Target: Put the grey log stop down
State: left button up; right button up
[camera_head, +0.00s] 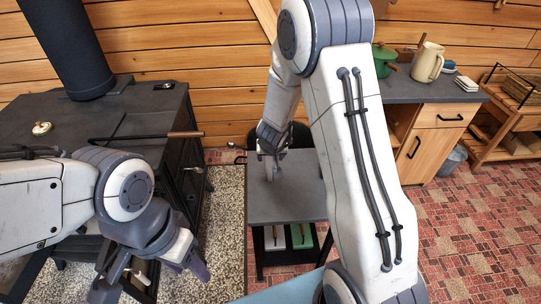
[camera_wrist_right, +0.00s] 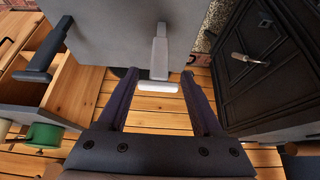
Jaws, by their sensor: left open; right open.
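The grey log stop (camera_wrist_right: 160,58) is a narrow grey piece with a paler end, seen on or against the grey table top (camera_wrist_right: 105,30) in the right wrist view. My right gripper (camera_wrist_right: 165,82) is open, its two fingers on either side of the stop with gaps visible. In the head view my right gripper (camera_head: 270,157) is low over the small grey table (camera_head: 285,205), and the stop is hard to tell apart from it. My left gripper (camera_head: 150,277) is open and empty beside the stove's front at the lower left.
A black stove (camera_head: 150,112) with a pipe and a long handle (camera_head: 185,134) stands at the left. A wooden cabinet (camera_head: 435,140) with a green pot (camera_head: 383,58) and a jug (camera_head: 427,62) stands at the right. The table's near top is clear.

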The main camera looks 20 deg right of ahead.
jog(key=s+a+r+n+g+y, duration=0.1)
jog(key=s+a+r+n+y, duration=0.15)
jog(key=s+a+r, duration=0.55)
jog(key=s+a+r+n+g+y, duration=0.1)
jog(key=s+a+r+n+y, duration=0.3)
jog(key=a, duration=0.6)
jog(key=s+r+n+g+h, duration=0.2)
jog(key=s, duration=0.8)
jog(key=s+d+r+n+g+h, duration=0.1)
jog(key=s+n+h, duration=0.1)
jog(key=s, duration=0.8)
jog(key=shift+s+d+r+g+p, duration=0.25)
jog(key=shift+s+r+g+p, duration=0.1)
jog(key=shift+g+p, duration=0.1)
jog(key=shift+w+r, duration=0.1)
